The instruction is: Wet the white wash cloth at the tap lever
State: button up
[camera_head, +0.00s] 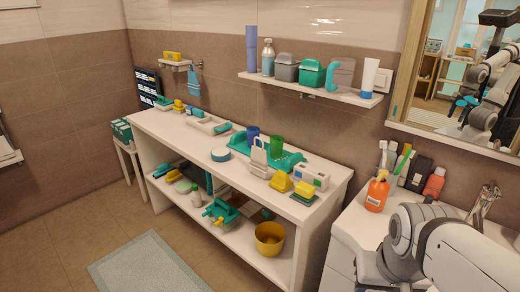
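I cannot make out a white wash cloth for certain. A small white item with a loop-like top (259,158) stands among the things on the long white bench, but I cannot tell what it is. No tap lever shows clearly. My arm fills the lower right corner, over the white counter (350,225). My gripper itself is outside the picture or hidden behind the arm. The mirror (425,112) at the upper right reflects part of a robot arm, too small to read the state of its gripper.
The bench (165,128) holds cups, a teal tray and yellow sponges; its lower shelf has a yellow bucket (269,238). A wall shelf (310,91) carries bottles and boxes. An orange pump bottle (377,191) stands near my arm. A blue cloth (193,84) hangs at the left. Floor around the mat (148,268) is clear.

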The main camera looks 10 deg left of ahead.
aim_at(496, 194)
jog(key=z, duration=1.05)
